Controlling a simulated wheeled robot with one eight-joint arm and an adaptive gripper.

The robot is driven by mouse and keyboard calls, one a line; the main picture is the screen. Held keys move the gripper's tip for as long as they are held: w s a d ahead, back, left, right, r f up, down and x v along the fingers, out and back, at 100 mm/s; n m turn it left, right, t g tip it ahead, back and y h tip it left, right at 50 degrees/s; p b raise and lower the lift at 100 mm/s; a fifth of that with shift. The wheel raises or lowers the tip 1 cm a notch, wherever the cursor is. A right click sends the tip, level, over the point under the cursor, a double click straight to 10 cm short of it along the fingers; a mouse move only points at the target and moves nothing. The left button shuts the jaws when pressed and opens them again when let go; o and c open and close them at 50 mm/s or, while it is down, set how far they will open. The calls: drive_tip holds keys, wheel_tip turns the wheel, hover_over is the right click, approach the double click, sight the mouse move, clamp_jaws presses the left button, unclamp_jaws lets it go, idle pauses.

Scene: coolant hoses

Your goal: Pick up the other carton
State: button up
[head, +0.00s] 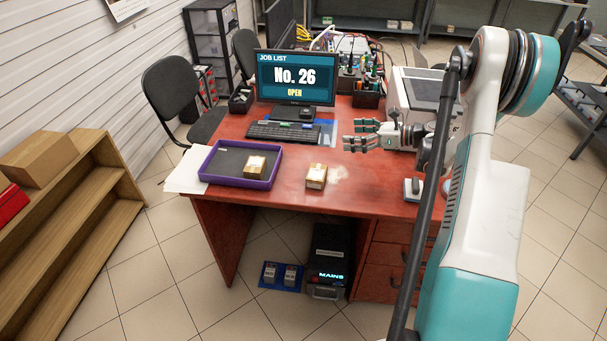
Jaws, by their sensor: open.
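One small brown carton (316,176) with a pale label on top stands on the red desk (285,200), near its front edge. A second, similar carton (255,167) sits inside the purple-rimmed tray (207,166), at the tray's right side. My gripper (349,143) is open and empty above the desk. It points left, behind and to the right of the carton on the desk, and touches neither carton.
A monitor (295,77) reading "No. 26 OPEN" and a keyboard (291,132) stand behind the cartons. A pale smear (338,174) lies right of the desk carton. White papers (185,173) lie left of the tray. A white machine (417,96) stands at the right.

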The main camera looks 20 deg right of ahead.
sight(321, 173)
drive_tip(key=s+f+n+g, duration=0.1)
drive_tip(key=f, duration=0.2)
drive_tip(key=s+f+n, duration=0.1)
drive_tip(key=s+f, duration=0.1)
drive_tip(key=s+f+n+g, duration=0.1)
drive_tip(key=s+f, duration=0.1)
drive_tip(key=f, duration=0.1)
drive_tip(key=shift+s+a+f+g, duration=0.1)
drive_tip(key=shift+s+f+g, duration=0.05)
drive_tip(key=shift+f+g, duration=0.2)
drive_tip(key=b+x, duration=0.2)
drive_tip(key=x, duration=0.5)
drive_tip(key=shift+a+f+b, duration=0.25)
drive_tip(key=shift+a+b, duration=0.05)
drive_tip(key=shift+a, duration=0.05)
drive_tip(key=shift+s+a+b+x, duration=0.15)
drive_tip(key=shift+b+x, duration=0.55)
drive_tip(key=shift+x, duration=0.8)
drive_tip(key=shift+s+a+b+x, duration=0.1)
drive_tip(key=shift+b+x, duration=0.55)
drive_tip(key=shift+x, duration=0.9)
drive_tip(key=shift+r, duration=0.15)
drive_tip(key=c, duration=1.2)
